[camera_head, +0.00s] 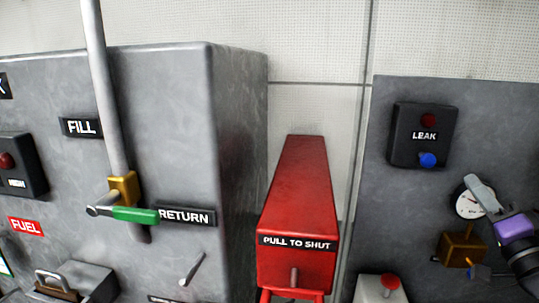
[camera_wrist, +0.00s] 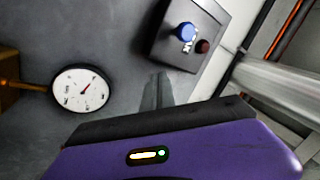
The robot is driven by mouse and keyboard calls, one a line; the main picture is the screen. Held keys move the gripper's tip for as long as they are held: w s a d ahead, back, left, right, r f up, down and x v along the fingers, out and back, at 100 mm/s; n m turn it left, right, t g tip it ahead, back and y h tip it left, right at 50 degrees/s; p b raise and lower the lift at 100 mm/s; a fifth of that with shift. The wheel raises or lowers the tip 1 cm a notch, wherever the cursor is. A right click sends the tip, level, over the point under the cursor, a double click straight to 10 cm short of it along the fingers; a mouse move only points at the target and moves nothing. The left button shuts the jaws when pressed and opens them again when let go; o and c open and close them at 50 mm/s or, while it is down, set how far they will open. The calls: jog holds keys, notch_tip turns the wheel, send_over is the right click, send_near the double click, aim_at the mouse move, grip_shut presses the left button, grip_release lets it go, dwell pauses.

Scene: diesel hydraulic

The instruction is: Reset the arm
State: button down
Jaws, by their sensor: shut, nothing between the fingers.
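My gripper (camera_head: 481,192) is at the right of the head view, in front of the grey panel and partly over the round gauge (camera_head: 468,204). Its fingers are together with nothing between them. In the wrist view my gripper's fingers (camera_wrist: 158,90) point at the panel, between the gauge (camera_wrist: 81,92) and the LEAK box (camera_wrist: 190,38). The LEAK box also shows in the head view (camera_head: 423,135), above my gripper, with a dark red lamp and a blue button.
A red PULL TO SHUT box (camera_head: 298,200) stands left of the panel. Further left is a grey tank (camera_head: 160,90) with a pipe and a green-handled valve (camera_head: 135,214). A brass valve (camera_head: 462,247) and a red button (camera_head: 390,282) sit low on the right.

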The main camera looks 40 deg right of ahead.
jog(key=w+a+f+n+g+y, duration=0.1)
jog(key=w+a+f+n, duration=0.15)
jog(key=a+f, duration=0.65)
jog(key=w+a+f+n+y, duration=0.15)
jog(key=a+f+n, duration=0.25)
jog(key=a+f, duration=0.5)
jog(key=s+a+f+n+y, duration=0.3)
jog(key=a+n+y, duration=0.1)
jog(key=a, duration=0.4)
jog(key=s+a+f+n+y, duration=0.3)
jog(key=s+a+n+y, duration=0.1)
jog(key=a, duration=0.5)
jog(key=s+a+f+n+y, duration=0.3)
jog(key=a+f+n+y, duration=0.1)
jog(key=a, duration=0.4)
jog(key=shift+s+a+g, duration=0.15)
jog(key=shift+s+g, duration=0.25)
